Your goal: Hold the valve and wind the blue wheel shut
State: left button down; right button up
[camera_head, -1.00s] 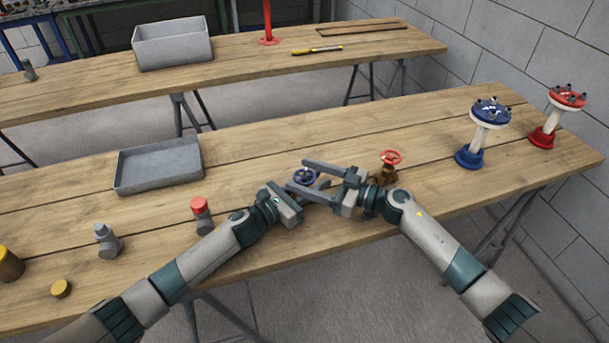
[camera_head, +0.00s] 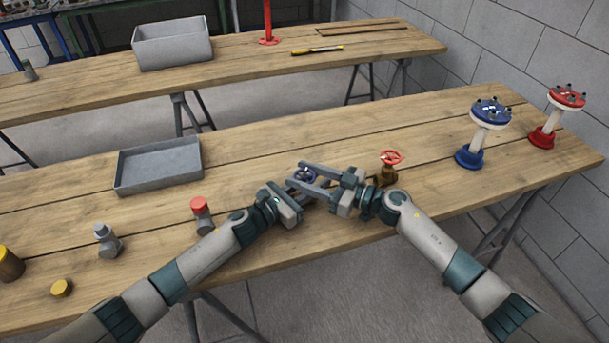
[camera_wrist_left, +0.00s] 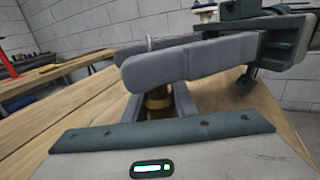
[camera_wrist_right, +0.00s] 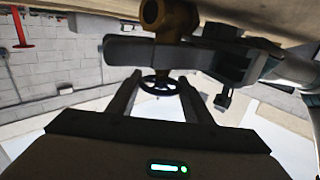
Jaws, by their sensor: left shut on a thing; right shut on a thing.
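The brass valve body (camera_wrist_left: 157,102) sits between the fingers of my left gripper (camera_head: 308,190), which is shut on it. The body also shows in the right wrist view (camera_wrist_right: 165,18). The valve's blue wheel (camera_head: 305,175) is partly covered in the head view by the fingers of my right gripper (camera_head: 297,175). In the right wrist view the wheel (camera_wrist_right: 160,86) lies between the right fingertips, and the right gripper is shut on it. A right finger (camera_wrist_left: 190,60) crosses above the valve in the left wrist view.
A brass valve with a red wheel (camera_head: 388,167) stands close behind my right wrist. Blue (camera_head: 488,125) and red (camera_head: 556,112) flanged stands are at the right. A grey tray (camera_head: 160,165), grey fitting (camera_head: 108,240) and red-capped fitting (camera_head: 201,214) are at the left.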

jog(key=shift+m+t+h, duration=0.3)
jog(key=shift+t, duration=0.3)
jog(key=shift+r+m+t+h, duration=0.15)
jog(key=shift+m+t+h, duration=0.45)
jog(key=shift+m+t, duration=0.25)
jog(key=m+t+h, duration=0.4)
jog(key=t+h, duration=0.1)
jog(key=shift+a, duration=0.15)
jog(key=shift+m+t+h, duration=0.25)
jog(key=shift+m+h, duration=0.4)
jog(key=shift+h, duration=0.15)
jog(key=shift+d, duration=0.2)
jog(key=o, duration=1.1)
